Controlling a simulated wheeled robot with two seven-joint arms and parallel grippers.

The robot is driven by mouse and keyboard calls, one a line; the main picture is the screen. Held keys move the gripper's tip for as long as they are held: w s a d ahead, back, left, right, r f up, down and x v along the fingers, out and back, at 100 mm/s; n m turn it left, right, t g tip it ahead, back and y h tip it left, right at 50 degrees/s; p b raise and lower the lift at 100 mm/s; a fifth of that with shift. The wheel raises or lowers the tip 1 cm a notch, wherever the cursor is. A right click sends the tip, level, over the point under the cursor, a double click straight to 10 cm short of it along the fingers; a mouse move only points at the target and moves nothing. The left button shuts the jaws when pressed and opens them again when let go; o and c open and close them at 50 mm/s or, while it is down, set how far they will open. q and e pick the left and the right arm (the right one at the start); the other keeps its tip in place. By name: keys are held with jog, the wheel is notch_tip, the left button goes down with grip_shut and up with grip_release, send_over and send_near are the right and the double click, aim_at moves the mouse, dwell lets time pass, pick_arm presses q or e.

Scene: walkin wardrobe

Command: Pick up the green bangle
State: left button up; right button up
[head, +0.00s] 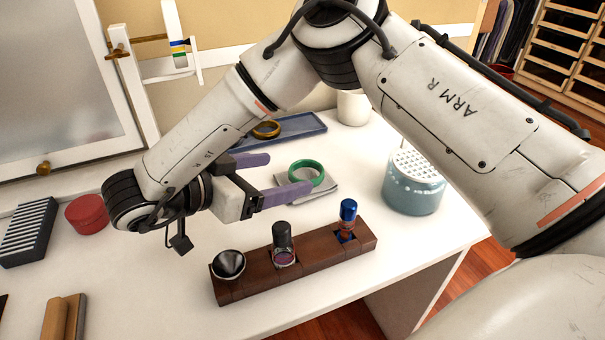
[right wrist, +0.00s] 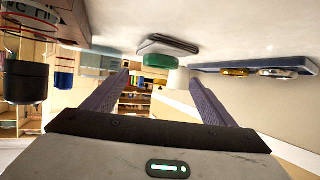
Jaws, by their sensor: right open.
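The green bangle (head: 320,179) rests on a small grey pad (head: 332,190) on the white table, near the middle of the head view. It also shows in the right wrist view (right wrist: 160,61), where the scene appears upside down. My right gripper (head: 290,172) is open and empty, with its purple fingers pointing toward the bangle from the left. In the wrist view the bangle appears beyond the fingertips, between the two finger lines. I cannot tell the exact gap. My left gripper is not in view.
A wooden holder (head: 262,283) with several small bottles stands in front of the gripper. A blue tray (head: 302,124) with a gold bangle (head: 266,130) lies behind. A teal pot (head: 413,193) stands right, and a red round box (head: 86,213) left.

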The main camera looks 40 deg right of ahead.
aim_at(316, 168)
jog(key=b+x, duration=0.1)
jog(key=x, duration=0.5)
jog(key=shift+w+d+f, duration=0.1)
jog(key=shift+d+f, duration=0.15)
jog(key=shift+f, duration=0.1)
jog(key=shift+r, duration=0.1)
jog(key=c, duration=1.2)
